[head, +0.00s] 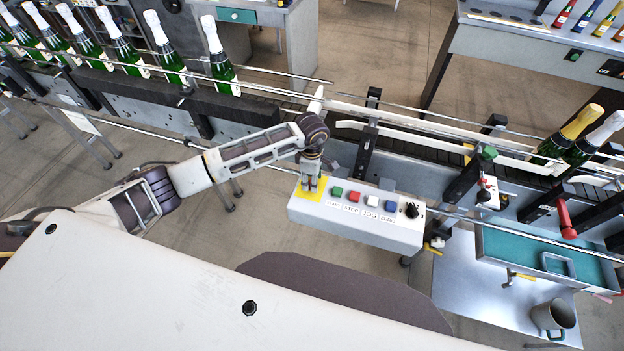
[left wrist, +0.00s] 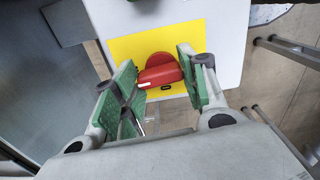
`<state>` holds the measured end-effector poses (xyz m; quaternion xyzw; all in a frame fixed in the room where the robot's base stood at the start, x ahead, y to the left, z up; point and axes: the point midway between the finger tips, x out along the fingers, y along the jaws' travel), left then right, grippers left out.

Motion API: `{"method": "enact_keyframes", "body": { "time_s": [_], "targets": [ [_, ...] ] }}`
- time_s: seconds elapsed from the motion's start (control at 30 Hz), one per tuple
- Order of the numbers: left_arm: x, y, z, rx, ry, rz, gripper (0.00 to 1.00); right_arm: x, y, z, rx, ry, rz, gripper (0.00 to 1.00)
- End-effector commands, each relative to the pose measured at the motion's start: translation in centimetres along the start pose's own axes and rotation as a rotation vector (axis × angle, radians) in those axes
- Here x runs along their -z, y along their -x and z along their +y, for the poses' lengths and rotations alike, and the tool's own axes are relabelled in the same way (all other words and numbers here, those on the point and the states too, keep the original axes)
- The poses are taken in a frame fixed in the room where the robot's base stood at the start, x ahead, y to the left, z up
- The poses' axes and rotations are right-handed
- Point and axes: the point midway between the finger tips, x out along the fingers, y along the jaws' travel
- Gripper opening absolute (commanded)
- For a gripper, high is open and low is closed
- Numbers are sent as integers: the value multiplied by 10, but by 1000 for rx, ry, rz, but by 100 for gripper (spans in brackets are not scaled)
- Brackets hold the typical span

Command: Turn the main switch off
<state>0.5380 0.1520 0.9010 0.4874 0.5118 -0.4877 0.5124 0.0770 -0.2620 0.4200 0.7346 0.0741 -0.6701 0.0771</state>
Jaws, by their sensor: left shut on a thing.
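The main switch is a red rotary knob (left wrist: 160,73) on a yellow plate (left wrist: 128,46), shown in the left wrist view. Its handle has a white mark toward its left end, and a small dark label is below it. In the head view the yellow plate (head: 310,194) is at the left end of the grey control box (head: 345,222), and the knob is hidden by my left gripper (head: 312,184). My right gripper is not in view.
A green button (head: 337,191), a red button (head: 354,196), white and blue buttons and a black knob (head: 411,210) sit right of the plate. Conveyor rails (head: 400,119) run behind the box. Green bottles (head: 218,62) stand at the back left. A metal mug (head: 551,317) stands lower right.

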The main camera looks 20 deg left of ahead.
Motion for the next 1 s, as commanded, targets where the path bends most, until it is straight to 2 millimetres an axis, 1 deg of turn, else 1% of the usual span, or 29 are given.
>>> {"method": "enact_keyframes", "body": {
  "time_s": [0.37,1.0],
  "targets": [
    [2,-2,1,-2,215,3,19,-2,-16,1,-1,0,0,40],
    [2,-2,0,-2,665,2,19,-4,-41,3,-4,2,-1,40]
  ]
}}
